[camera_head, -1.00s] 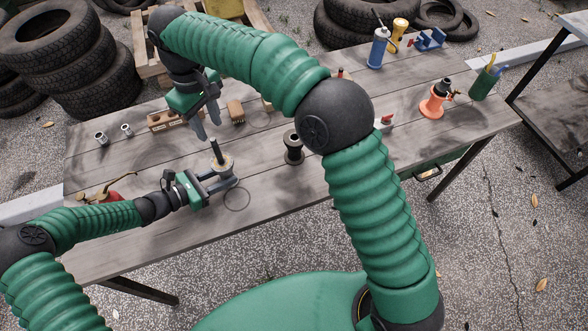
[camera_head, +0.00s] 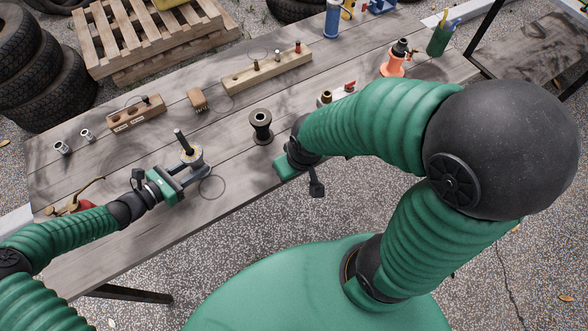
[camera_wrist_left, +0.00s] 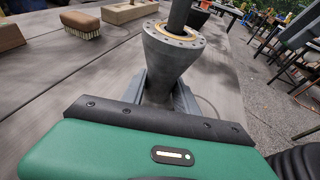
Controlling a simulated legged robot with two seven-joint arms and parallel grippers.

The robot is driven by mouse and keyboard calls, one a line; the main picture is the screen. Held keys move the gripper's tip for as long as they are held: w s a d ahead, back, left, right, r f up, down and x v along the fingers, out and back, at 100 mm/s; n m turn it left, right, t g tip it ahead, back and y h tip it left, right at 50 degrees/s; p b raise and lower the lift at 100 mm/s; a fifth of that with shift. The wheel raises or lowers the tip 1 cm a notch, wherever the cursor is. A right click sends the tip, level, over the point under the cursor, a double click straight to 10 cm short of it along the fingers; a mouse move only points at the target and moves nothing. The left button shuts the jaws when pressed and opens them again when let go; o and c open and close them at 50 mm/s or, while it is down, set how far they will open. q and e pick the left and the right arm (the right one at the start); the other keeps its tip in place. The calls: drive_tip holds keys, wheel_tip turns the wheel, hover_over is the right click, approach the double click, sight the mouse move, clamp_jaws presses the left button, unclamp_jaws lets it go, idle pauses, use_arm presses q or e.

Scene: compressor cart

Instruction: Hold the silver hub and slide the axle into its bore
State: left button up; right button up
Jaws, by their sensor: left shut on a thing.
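The silver hub (camera_head: 192,158) stands upright above the table toward its near edge, and my left gripper (camera_head: 196,170) is shut on it. In the left wrist view the hub (camera_wrist_left: 172,58) is a flared grey piece with a holed flange and a brass-coloured ring. The dark axle (camera_head: 181,141) stands upright in the hub's bore, with its upper part sticking out. It also shows in the left wrist view (camera_wrist_left: 179,16); its lower end is hidden inside the hub. My right gripper (camera_head: 316,185) is apart from both, near the table's front edge; its finger gap cannot be made out.
A dark spool (camera_head: 261,127) stands between my grippers. Behind are a wooden block with holes (camera_head: 136,115), a brush (camera_head: 198,99) and a peg rack (camera_head: 267,70). Two metal sockets (camera_head: 62,148) lie at left. An orange stand (camera_head: 393,62) and green cup (camera_head: 439,40) are at right.

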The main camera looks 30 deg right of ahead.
use_arm(q)
drive_tip(key=o, duration=1.1)
drive_tip(key=shift+c, duration=0.2)
drive_tip(key=shift+a, duration=0.1)
